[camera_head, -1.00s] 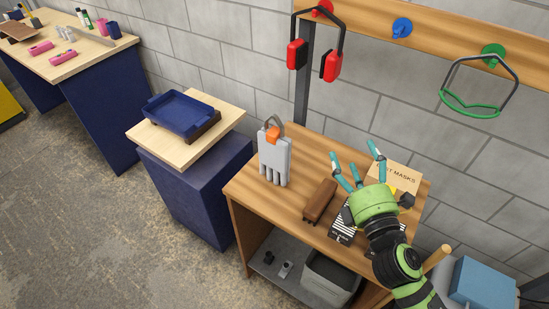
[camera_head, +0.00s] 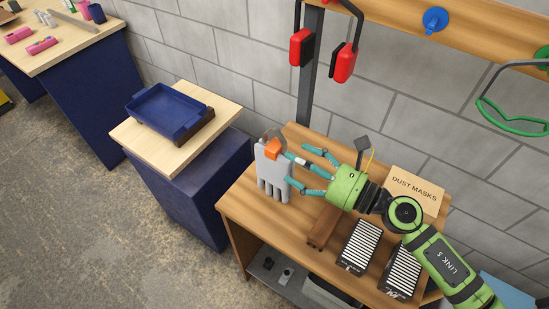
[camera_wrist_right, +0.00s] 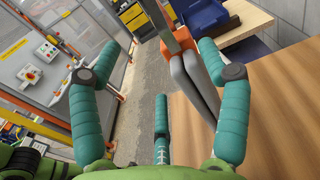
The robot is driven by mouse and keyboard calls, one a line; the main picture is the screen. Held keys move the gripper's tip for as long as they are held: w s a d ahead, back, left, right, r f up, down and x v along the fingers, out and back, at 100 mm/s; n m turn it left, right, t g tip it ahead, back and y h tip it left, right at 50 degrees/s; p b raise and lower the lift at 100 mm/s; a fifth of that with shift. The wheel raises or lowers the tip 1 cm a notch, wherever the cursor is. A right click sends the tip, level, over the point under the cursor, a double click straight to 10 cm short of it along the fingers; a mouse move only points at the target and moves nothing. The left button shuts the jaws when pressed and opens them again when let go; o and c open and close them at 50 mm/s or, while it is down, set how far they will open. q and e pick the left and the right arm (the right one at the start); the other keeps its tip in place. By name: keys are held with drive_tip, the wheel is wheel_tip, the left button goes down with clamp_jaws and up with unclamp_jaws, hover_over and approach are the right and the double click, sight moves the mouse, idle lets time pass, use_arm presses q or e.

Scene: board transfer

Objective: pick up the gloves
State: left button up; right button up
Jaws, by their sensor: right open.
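The grey gloves (camera_head: 272,176) hang upright, fingers down, from an orange clip (camera_head: 273,148) at the left end of the wooden bench. My right gripper (camera_head: 303,170) is open just to the right of them, its teal fingers pointing left at the clip. In the right wrist view the gloves (camera_wrist_right: 194,78) and the orange clip (camera_wrist_right: 178,47) show beyond the spread fingers, nearer the right-hand one. I cannot tell whether a finger touches them. My left gripper is not in view.
The bench (camera_head: 240,200) also holds a brown brush-like block (camera_head: 322,230), striped filter boxes (camera_head: 361,246) and a dust masks box (camera_head: 416,190). Red ear muffs (camera_head: 345,62) hang above. A blue tray (camera_head: 165,112) rests on the stand to the left.

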sight(273, 168)
drive_tip(key=f+b, duration=0.2)
drive_tip(key=f, duration=0.1)
drive_tip(key=shift+w+f, duration=0.1)
drive_tip(key=shift+w, duration=0.3)
wheel_tip(273, 168, down, 4)
drive_tip(key=b, duration=0.4)
drive_tip(key=shift+w+a, duration=0.15)
drive_tip(key=shift+a, duration=0.15)
drive_tip(key=p+x, duration=0.1)
drive_tip(key=x, duration=0.2)
drive_tip(key=p+x, duration=0.1)
drive_tip(key=x, duration=0.1)
drive_tip(key=shift+w+f+p, duration=0.15)
drive_tip(key=shift+f+p, duration=0.1)
drive_tip(key=shift+p, duration=0.1)
drive_tip(key=shift+w+a+f, duration=0.15)
drive_tip(key=shift+w+a, duration=0.15)
drive_tip(key=shift+a, duration=0.2)
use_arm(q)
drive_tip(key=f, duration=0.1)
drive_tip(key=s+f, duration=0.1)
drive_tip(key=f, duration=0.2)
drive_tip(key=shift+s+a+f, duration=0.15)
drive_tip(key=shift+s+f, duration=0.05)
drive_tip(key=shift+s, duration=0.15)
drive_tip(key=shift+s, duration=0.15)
use_arm(e)
drive_tip(key=c, duration=1.3)
